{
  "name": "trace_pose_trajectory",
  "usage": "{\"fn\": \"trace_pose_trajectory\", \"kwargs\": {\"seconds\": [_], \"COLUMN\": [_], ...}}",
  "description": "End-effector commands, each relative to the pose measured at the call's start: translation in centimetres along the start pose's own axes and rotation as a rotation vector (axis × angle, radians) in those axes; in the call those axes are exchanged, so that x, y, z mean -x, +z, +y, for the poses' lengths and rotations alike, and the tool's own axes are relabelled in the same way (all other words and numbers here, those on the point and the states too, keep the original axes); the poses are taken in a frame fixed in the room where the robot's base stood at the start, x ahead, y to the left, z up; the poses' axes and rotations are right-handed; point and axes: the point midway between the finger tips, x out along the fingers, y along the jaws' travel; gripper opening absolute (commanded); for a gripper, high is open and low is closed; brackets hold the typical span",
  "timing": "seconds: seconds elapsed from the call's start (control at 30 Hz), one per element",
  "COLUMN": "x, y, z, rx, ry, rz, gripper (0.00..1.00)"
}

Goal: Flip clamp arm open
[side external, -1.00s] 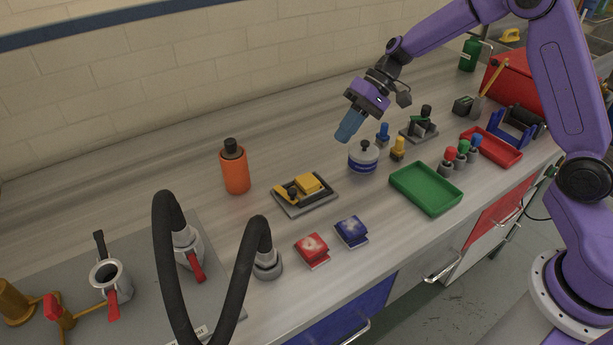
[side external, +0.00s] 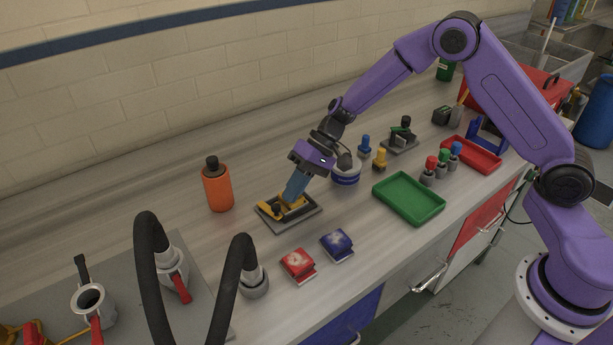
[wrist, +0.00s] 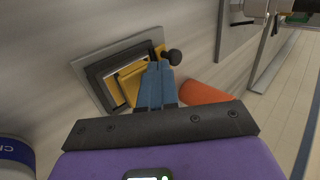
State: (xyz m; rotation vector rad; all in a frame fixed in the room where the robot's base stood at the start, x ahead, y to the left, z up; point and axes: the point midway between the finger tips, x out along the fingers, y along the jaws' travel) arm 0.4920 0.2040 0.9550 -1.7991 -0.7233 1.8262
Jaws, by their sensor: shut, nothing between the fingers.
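The clamp, with a yellow arm and block, sits on a grey base plate (side external: 292,222) in the middle of the bench. In the wrist view the closed fingertips (wrist: 160,66) overlap the yellow clamp arm (wrist: 159,51) beside the knob. I cannot tell whether they touch it. The fingers hide part of the yellow piece.
An orange bottle (side external: 217,188) stands behind and left of the clamp. A white and blue pot (side external: 346,176) stands close to its right. Red (side external: 298,264) and blue (side external: 337,243) packets lie in front. A green tray (side external: 409,200) is farther right. Black hoses (side external: 150,275) arch at front left.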

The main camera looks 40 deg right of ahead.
Motion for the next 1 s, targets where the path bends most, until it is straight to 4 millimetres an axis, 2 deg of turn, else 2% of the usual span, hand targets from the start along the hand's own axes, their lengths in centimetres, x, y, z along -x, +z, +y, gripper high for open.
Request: {"fn": "trace_pose_trajectory", "kwargs": {"seconds": [0.2,0.63,1.0], "x": [-0.83,-0.86,-1.02], "y": [-0.03,0.03,0.27], "z": [-0.64,-0.69,-0.90], "rx": [-0.001,-0.009,-0.082], "ry": [0.000,0.000,0.000], "rz": [0.001,0.007,0.071], "gripper": [0.00,0.00,0.00]}}
